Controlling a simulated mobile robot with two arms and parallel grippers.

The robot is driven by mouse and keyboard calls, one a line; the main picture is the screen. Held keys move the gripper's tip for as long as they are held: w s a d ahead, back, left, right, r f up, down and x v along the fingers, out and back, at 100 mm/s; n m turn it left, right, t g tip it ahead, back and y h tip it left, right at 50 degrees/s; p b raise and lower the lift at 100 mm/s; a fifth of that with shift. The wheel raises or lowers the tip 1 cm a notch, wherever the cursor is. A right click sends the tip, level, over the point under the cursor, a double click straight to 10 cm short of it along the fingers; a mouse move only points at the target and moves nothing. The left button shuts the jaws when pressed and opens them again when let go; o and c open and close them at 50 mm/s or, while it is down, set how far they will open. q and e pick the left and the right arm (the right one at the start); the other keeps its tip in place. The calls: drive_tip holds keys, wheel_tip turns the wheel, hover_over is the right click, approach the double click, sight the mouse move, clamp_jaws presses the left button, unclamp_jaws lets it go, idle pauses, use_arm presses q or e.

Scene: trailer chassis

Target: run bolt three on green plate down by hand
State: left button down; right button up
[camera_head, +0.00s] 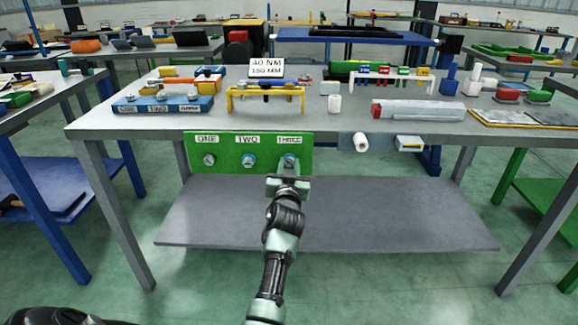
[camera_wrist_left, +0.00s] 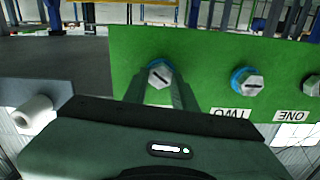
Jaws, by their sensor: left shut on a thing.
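The green plate (camera_head: 228,145) hangs at the front edge of the grey bench, with labels ONE, TWO and THREE above three bolts. Bolt three (camera_head: 289,160) is at the plate's right end. My left gripper (camera_head: 288,174) reaches up to it from below and is shut on it. In the left wrist view the picture is upside down; bolt three's hex head (camera_wrist_left: 160,74), slotted with a blue ring behind it, shows at the fingertips (camera_wrist_left: 160,92). Bolt two (camera_head: 249,160) also has a blue ring; bolt one (camera_head: 209,160) is at the left. My right gripper is not in view.
A white roll (camera_head: 361,142) hangs right of the plate. A lower shelf (camera_head: 400,215) lies below.

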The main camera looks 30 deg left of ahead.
use_arm(q)
drive_tip(key=shift+m, duration=0.3)
drive_tip(key=m, duration=0.2)
drive_tip(key=shift+m+p, duration=0.3)
drive_tip(key=shift+p, duration=0.1)
drive_tip(key=shift+f+m, duration=0.1)
drive_tip(key=shift+m, duration=0.7)
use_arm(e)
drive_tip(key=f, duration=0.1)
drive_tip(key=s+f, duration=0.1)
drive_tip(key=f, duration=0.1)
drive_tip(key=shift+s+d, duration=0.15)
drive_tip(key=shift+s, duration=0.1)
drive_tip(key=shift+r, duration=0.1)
use_arm(q)
drive_tip(key=c, duration=1.1)
unclamp_jaws()
